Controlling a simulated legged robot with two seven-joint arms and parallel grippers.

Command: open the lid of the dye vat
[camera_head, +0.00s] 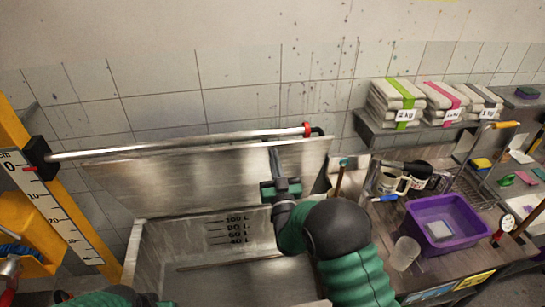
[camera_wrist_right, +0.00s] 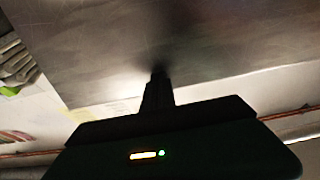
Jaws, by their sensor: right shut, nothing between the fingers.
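The dye vat (camera_head: 150,262) is a grey metal tub with litre marks on its inner back wall. Its lid (camera_head: 180,180) is a flat metal panel standing raised at the back of the tub, so the vat's inside shows. My right gripper (camera_head: 273,152) is shut and empty, its fingers pointing up in front of the lid's inner face. In the right wrist view, the closed fingers (camera_wrist_right: 158,76) reach up to the lid's metal surface (camera_wrist_right: 190,40), seemingly touching it. Only part of my left arm shows at the bottom left; its gripper is out of frame.
A metal rail (camera_head: 190,144) with a red collar runs along the lid's top. A yellow post with a ruler (camera_head: 60,215) stands left.

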